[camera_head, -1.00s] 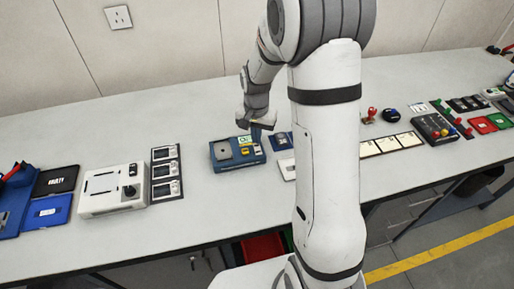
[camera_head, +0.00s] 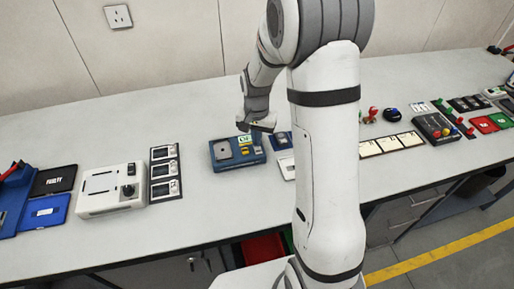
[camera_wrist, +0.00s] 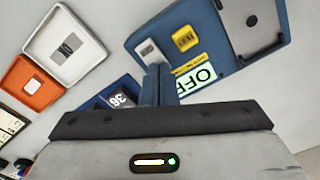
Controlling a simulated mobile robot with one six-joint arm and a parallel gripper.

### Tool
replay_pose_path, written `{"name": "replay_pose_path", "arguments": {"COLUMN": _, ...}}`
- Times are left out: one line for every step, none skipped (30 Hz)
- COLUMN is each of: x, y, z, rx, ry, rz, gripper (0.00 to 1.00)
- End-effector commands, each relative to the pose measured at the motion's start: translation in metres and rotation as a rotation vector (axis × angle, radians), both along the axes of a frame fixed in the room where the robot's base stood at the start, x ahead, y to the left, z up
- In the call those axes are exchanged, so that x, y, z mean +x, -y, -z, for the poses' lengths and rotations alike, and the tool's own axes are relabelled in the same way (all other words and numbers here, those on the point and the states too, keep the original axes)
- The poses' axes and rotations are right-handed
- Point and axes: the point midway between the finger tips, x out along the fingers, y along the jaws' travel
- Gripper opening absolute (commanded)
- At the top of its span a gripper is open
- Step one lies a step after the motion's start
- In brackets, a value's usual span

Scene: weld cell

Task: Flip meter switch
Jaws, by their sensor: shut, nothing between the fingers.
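The blue meter (camera_head: 237,153) sits on the bench to the left of my arm. In the wrist view the meter (camera_wrist: 240,62) fills the upper right, with a pale green display (camera_wrist: 196,80) that reads OFF, partly covered by my gripper. A yellow TEST piece (camera_wrist: 184,38) and a small grey piece (camera_wrist: 149,51) are on its face; I cannot tell which is the switch. My gripper (camera_head: 258,130) is over the meter's right end. In the wrist view its fingers (camera_wrist: 157,80) are shut and empty, beside the display; contact with the meter cannot be told.
A small blue unit (camera_wrist: 118,94) numbered 36 lies close to the meter. A white tray (camera_wrist: 90,45) and an orange tray (camera_wrist: 22,108) are farther left in the wrist view. A white box with a knob (camera_head: 110,190) stands left of the meter. The bench behind is clear.

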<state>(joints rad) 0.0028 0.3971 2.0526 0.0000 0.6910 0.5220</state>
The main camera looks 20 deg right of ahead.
Motion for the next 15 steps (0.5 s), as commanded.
{"name": "replay_pose_path", "arguments": {"x": 0.0, "y": 0.0, "z": 0.002, "rx": 0.0, "ry": -0.001, "rz": 0.0, "gripper": 0.0}}
{"name": "replay_pose_path", "arguments": {"x": 0.0, "y": 0.0, "z": 0.002, "rx": 0.0, "ry": -0.001, "rz": 0.0, "gripper": 0.0}}
{"name": "replay_pose_path", "arguments": {"x": 0.0, "y": 0.0, "z": 0.003, "rx": 0.0, "ry": -0.001, "rz": 0.0, "gripper": 0.0}}
{"name": "replay_pose_path", "arguments": {"x": 0.0, "y": 0.0, "z": 0.003, "rx": 0.0, "ry": -0.001, "rz": 0.0, "gripper": 0.0}}
{"name": "replay_pose_path", "arguments": {"x": 0.0, "y": 0.0, "z": 0.002, "rx": 0.0, "ry": -0.001, "rz": 0.0, "gripper": 0.0}}
{"name": "replay_pose_path", "arguments": {"x": 0.0, "y": 0.0, "z": 0.002, "rx": 0.0, "ry": -0.001, "rz": 0.0, "gripper": 0.0}}
{"name": "replay_pose_path", "arguments": {"x": 0.0, "y": 0.0, "z": 0.001, "rx": 0.0, "ry": -0.001, "rz": 0.0, "gripper": 0.0}}
{"name": "replay_pose_path", "arguments": {"x": 0.0, "y": 0.0, "z": 0.0, "rx": 0.0, "ry": -0.001, "rz": 0.0, "gripper": 0.0}}
{"name": "replay_pose_path", "arguments": {"x": 0.0, "y": 0.0, "z": -0.002, "rx": 0.0, "ry": -0.001, "rz": 0.0, "gripper": 0.0}}
{"name": "replay_pose_path", "arguments": {"x": 0.0, "y": 0.0, "z": -0.004, "rx": 0.001, "ry": -0.001, "rz": 0.0, "gripper": 0.0}}
{"name": "replay_pose_path", "arguments": {"x": 0.0, "y": 0.0, "z": -0.006, "rx": 0.001, "ry": -0.001, "rz": 0.0, "gripper": 0.0}}
{"name": "replay_pose_path", "arguments": {"x": 0.0, "y": 0.0, "z": -0.009, "rx": 0.001, "ry": -0.001, "rz": 0.0, "gripper": 0.0}}
{"name": "replay_pose_path", "arguments": {"x": 0.0, "y": 0.0, "z": -0.012, "rx": 0.001, "ry": -0.001, "rz": 0.0, "gripper": 0.0}}
{"name": "replay_pose_path", "arguments": {"x": 0.0, "y": 0.0, "z": -0.015, "rx": 0.0, "ry": 0.0, "rz": 0.0, "gripper": 0.0}}
{"name": "replay_pose_path", "arguments": {"x": 0.0, "y": 0.0, "z": -0.018, "rx": 0.0, "ry": 0.0, "rz": 0.0, "gripper": 0.0}}
